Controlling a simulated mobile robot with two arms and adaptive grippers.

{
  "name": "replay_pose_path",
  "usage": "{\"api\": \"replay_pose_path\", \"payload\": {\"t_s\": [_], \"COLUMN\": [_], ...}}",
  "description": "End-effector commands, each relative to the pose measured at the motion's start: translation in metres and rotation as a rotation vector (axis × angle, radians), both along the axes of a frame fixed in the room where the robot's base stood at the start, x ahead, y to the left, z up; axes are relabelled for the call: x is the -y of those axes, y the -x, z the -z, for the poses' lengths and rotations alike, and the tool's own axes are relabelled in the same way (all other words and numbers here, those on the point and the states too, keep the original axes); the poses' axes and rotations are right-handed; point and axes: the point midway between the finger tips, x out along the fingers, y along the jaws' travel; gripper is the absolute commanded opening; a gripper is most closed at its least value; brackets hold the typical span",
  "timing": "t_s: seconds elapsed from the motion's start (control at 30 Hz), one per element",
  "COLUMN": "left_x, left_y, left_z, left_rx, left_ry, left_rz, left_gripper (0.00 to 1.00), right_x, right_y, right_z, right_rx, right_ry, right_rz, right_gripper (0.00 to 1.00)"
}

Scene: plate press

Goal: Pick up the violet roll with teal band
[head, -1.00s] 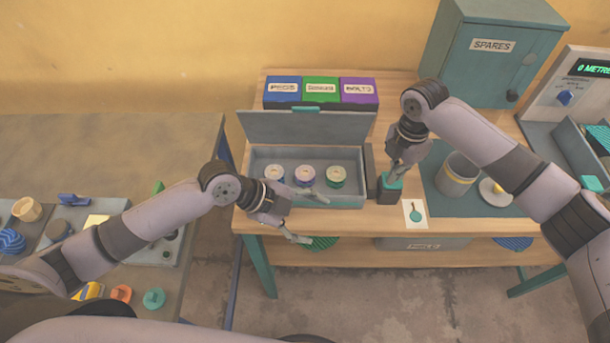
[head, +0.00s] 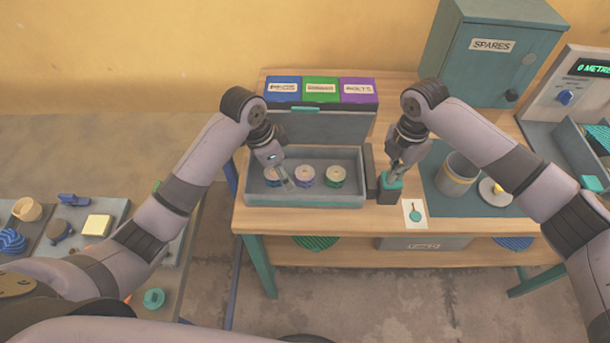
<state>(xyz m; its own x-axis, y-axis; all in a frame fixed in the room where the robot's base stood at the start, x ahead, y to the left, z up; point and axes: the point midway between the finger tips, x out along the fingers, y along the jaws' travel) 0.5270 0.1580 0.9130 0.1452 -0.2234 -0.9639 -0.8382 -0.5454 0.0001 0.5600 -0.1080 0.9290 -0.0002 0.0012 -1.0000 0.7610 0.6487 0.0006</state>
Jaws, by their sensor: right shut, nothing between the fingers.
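Three rolls sit in a row in the open grey tray box (head: 352,197). The middle roll (head: 305,176) looks violet with a pale top; its band is too small to make out surely. The right roll (head: 336,177) has a green band. The left roll (head: 272,177) is partly hidden by my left gripper. My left gripper (head: 289,184) points down over the tray, between the left and middle rolls; its finger spread is unclear from here. My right gripper (head: 395,174) is shut and empty, its tips at the teal-topped block (head: 390,185) beside the tray.
The box's lid (head: 330,124) stands raised behind the tray. Blue, green and violet labelled bins (head: 321,90) stand behind it. A picture card (head: 414,212) lies in front.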

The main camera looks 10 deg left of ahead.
Motion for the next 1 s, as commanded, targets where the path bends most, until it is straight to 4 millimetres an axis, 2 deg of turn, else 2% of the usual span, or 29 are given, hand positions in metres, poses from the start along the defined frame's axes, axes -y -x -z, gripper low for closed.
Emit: {"api": "replay_pose_path", "payload": {"t_s": [0.1,0.23,0.43,0.7,1.0], "left_x": [0.022,0.034,0.041,0.05,0.05], "left_y": [-0.014,-0.022,-0.026,-0.031,-0.032], "left_z": [-0.001,0.0,0.007,0.043,0.049], "left_rx": [0.001,0.0,-0.003,-0.002,0.001], "left_ry": [0.003,0.001,0.001,0.001,0.0], "left_rz": [0.002,0.002,0.002,0.002,0.003], "left_gripper": [0.67,0.67,0.67,0.67,0.67], "right_x": [0.001,0.001,0.001,0.001,0.001], "right_y": [0.001,0.001,0.001,0.001,0.001], "right_z": [0.002,0.002,0.002,0.002,0.002], "right_rx": [-0.002,-0.002,-0.002,-0.002,-0.002], "right_ry": [0.002,0.002,0.002,0.002,0.002], "right_rz": [0.0,0.0,0.001,0.001,0.001], "right_gripper": [0.0,0.0,0.0,0.0,0.0]}}
